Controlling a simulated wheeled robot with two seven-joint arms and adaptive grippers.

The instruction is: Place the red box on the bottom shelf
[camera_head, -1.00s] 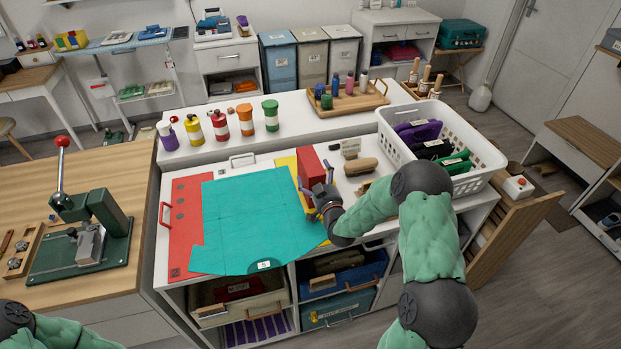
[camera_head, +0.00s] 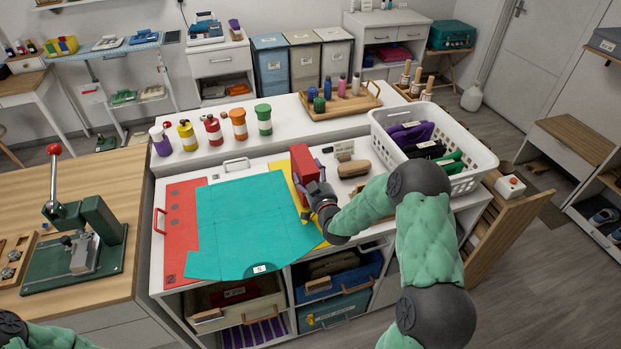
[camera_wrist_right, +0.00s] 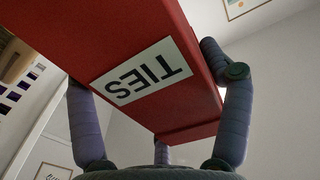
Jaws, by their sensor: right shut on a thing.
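The red box (camera_head: 303,163) is over the worktop beside the yellow sheet (camera_head: 281,170). My right gripper (camera_head: 318,190) is shut on it from the near side. In the right wrist view the fingers (camera_wrist_right: 160,105) lie along both sides of the red box (camera_wrist_right: 180,115), whose white label reads TIES upside down. Its underside and any gap to the worktop are hidden. Under the worktop are open cubbies; the bottom left one (camera_head: 225,341) holds purple strips and the bottom right one a teal case (camera_head: 335,310). My left gripper is out of view.
A teal sheet (camera_head: 250,225) and red panel (camera_head: 182,225) cover the worktop's left. A white basket (camera_head: 480,165) stands at right, near a brown brush (camera_head: 354,168). Bottles line the raised back ledge. Upper cubbies hold a cream bin (camera_head: 240,305) and blue bin (camera_head: 345,278).

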